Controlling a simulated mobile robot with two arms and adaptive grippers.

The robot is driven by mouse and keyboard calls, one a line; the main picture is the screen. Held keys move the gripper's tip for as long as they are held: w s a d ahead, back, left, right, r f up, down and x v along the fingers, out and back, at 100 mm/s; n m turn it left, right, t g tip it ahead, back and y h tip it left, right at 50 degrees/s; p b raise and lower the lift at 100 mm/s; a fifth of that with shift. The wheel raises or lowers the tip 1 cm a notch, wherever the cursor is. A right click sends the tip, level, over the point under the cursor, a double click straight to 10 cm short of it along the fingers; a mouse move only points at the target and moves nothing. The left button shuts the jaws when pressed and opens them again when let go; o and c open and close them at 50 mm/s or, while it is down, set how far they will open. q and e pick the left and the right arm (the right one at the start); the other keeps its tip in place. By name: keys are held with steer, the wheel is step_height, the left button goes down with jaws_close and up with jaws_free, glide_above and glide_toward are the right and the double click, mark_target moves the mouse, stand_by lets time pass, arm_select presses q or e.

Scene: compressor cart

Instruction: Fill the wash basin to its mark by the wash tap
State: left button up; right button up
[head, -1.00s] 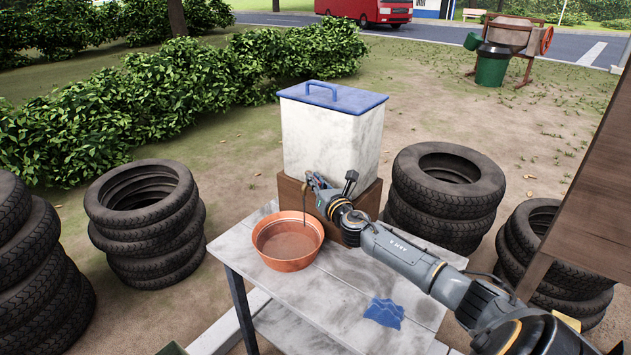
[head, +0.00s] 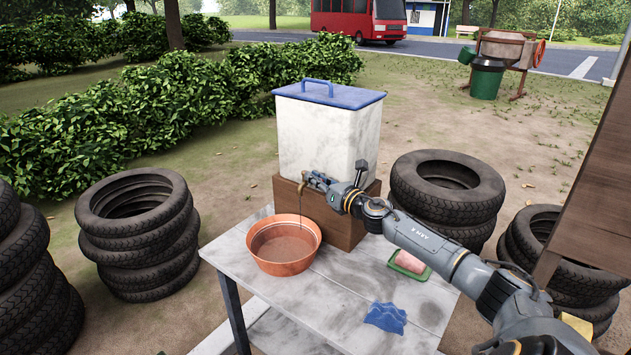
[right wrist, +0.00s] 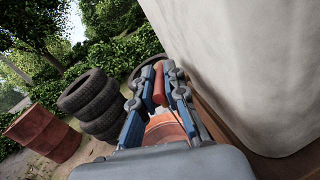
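My right gripper (head: 322,181) is at the tap. In the right wrist view its blue fingers close around a red, handle-like piece (right wrist: 159,84), with part of the basin (right wrist: 166,130) beyond. My left gripper is not in view.
A rusty barrel (right wrist: 42,130) shows in the right wrist view.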

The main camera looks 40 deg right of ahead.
steer(key=shift+o, duration=1.4)
steer(key=shift+s+f, duration=0.15)
steer(key=shift+s, duration=0.5)
steer(key=s, duration=1)
steer(key=shift+s+a+r, duration=0.15)
steer(key=shift+s+r, duration=0.05)
steer(key=shift+s, duration=0.2)
steer(key=shift+c, duration=0.2)
